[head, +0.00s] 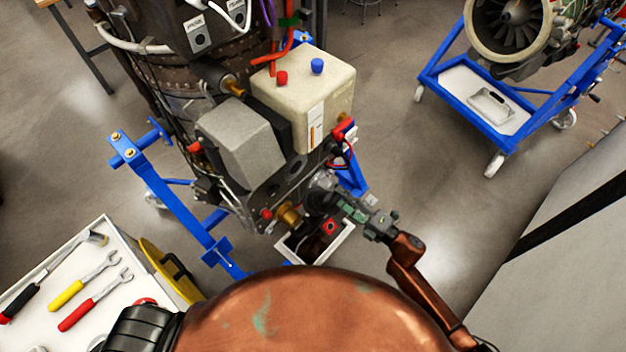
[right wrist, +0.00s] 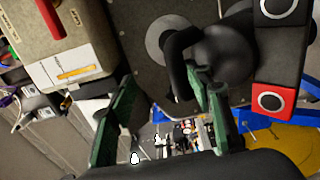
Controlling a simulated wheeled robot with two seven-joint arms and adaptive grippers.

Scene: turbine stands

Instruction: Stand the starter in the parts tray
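A dark round unit that looks like the starter (head: 322,192) sits at the lower right of the engine, against its casing. It also shows in the right wrist view as a dark rounded body with a black curved handle (right wrist: 180,48). My right gripper (head: 368,218) is beside it, with its green fingers apart. In the wrist view the gripper (right wrist: 160,105) is open; one finger is close to the handle's end, and I cannot tell whether they touch. A white-rimmed box (head: 345,238), possibly the parts tray, is below the unit and partly hidden. My left gripper is not in view.
The engine stands in a blue frame (head: 185,210). A white tool table (head: 100,285) with wrenches is at the lower left, beside a yellow item (head: 165,275). A blue trolley (head: 460,110) with another engine is at the upper right. Floor between is clear.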

